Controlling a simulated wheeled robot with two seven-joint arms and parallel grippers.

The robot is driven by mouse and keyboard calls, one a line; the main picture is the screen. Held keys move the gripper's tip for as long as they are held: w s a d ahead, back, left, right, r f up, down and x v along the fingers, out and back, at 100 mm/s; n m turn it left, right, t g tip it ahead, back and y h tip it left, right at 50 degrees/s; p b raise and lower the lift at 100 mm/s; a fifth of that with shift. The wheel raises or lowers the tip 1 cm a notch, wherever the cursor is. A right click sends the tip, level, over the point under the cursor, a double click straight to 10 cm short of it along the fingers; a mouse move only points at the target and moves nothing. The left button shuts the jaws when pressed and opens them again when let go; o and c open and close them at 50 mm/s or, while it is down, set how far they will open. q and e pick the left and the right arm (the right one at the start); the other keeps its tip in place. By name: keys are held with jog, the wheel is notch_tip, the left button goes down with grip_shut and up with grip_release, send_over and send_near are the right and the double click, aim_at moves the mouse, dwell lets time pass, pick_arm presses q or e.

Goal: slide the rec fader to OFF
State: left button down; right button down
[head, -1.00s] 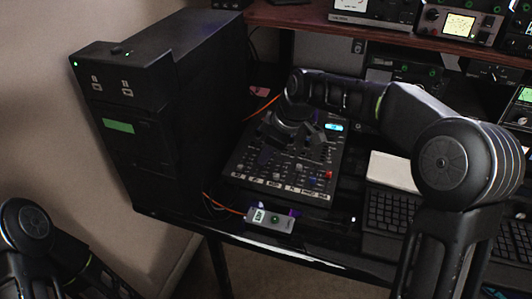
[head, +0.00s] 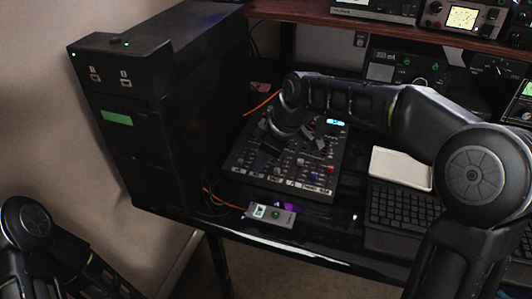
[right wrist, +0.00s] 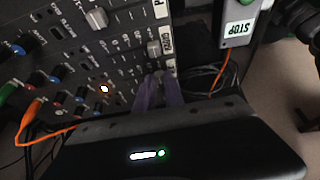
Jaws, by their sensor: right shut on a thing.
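The mixer (head: 310,178) with its knobs and faders lies on the desk. In the right wrist view its dark panel (right wrist: 70,45) fills the upper left, with grey fader caps (right wrist: 97,18) and (right wrist: 153,48) beside white labels. My right gripper (right wrist: 159,92) is shut at the panel's edge on a small cap, taken to be the rec fader, mostly hidden between the fingers. The rec and OFF lettering is not readable. My left gripper is out of view.
A small grey box with a green button (head: 272,213) sits in front of the mixer; its STOP label (right wrist: 238,28) shows in the right wrist view. A black tower (head: 150,100) stands left. A white pad (head: 400,168) and keyboard (head: 400,208) lie right. Orange cables (right wrist: 219,72) run nearby.

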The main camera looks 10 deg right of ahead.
jog(key=shift+s+a+f, duration=0.1)
jog(key=shift+s+a, duration=0.15)
jog(key=shift+s, duration=0.1)
jog(key=c, duration=1.4)
grip_release()
jog(key=shift+c, duration=0.2)
jog(key=p+v, duration=0.1)
jog(key=v, duration=0.7)
